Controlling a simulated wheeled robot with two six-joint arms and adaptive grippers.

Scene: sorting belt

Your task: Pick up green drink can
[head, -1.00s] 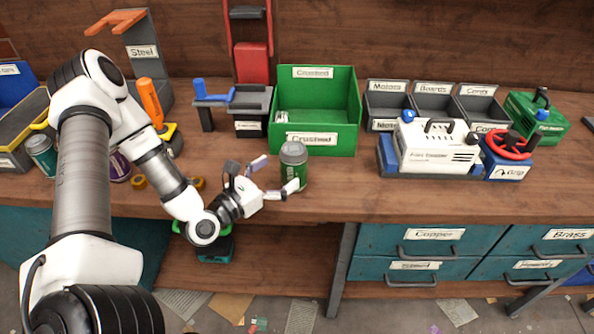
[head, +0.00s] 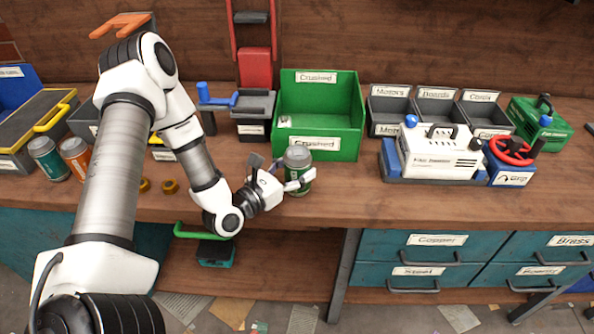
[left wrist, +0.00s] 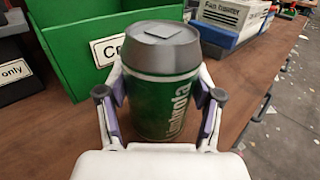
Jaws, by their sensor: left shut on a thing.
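The green drink can (head: 298,165) with a grey top stands upright at the front of the green "Crushed" bin. It also shows large in the left wrist view (left wrist: 163,85), between my two fingers. My left gripper (head: 289,180) is shut on the can, with one finger on each side of it. The left wrist view shows the gripper (left wrist: 163,115) around the can's lower body. I cannot tell whether the can's base touches the bench. My right gripper is in neither view.
The green "Crushed" bin (head: 345,110) stands just behind the can. A teal can (head: 48,160) and an orange can (head: 76,158) stand at the left. A white fan heater (head: 438,150) stands to the right. The bench front between is clear.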

